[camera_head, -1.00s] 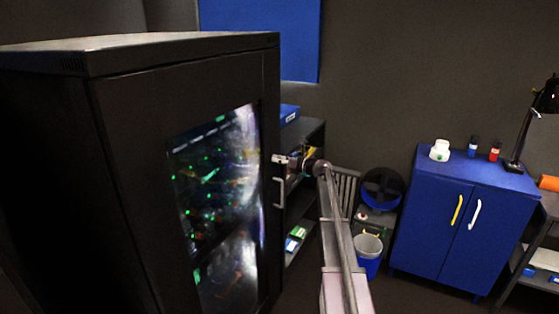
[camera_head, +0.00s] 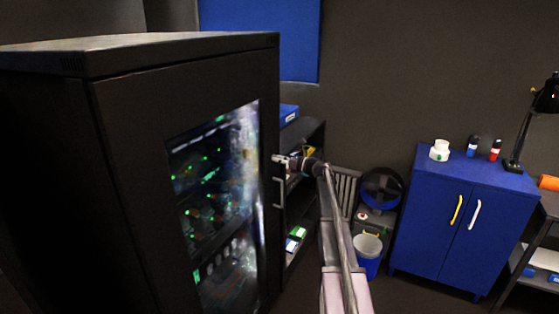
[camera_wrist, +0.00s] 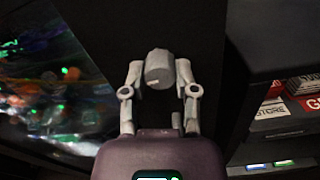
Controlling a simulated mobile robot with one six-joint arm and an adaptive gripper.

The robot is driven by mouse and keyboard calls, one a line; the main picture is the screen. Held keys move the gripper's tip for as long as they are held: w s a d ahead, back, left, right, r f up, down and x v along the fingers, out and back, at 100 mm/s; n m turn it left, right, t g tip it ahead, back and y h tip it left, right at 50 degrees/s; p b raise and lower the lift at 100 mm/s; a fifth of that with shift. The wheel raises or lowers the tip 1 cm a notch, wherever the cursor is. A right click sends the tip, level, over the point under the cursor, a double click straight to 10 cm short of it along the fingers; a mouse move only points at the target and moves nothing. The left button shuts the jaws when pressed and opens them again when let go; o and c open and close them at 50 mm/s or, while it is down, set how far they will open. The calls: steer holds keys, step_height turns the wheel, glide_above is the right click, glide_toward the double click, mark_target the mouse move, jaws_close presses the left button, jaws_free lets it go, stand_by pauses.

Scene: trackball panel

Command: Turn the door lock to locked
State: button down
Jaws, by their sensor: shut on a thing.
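The black cabinet (camera_head: 130,190) with a glass-windowed door fills the left of the head view. Its door lock, a light grey round knob (camera_wrist: 159,69), sits on the dark door frame in the wrist view. My gripper (camera_wrist: 160,78) is shut on the knob, one finger on each side of it. A small pale mark shows low on the knob's face. In the head view my gripper (camera_head: 281,160) reaches the door's right edge, just above the door handle (camera_head: 278,192), and hides most of the lock.
A dark shelf (camera_head: 303,140) with boxes stands right behind the cabinet. Some dark floor is clear between cabinet and cupboard.

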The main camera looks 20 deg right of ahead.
steer(key=n, duration=0.8)
steer(key=shift+n, duration=0.4)
steer(key=n, duration=0.4)
steer(key=shift+n, duration=0.3)
steer(key=shift+w+n, duration=0.1)
steer(key=shift+n, duration=1.8)
steer(key=shift+c, duration=1.9)
jaws_free()
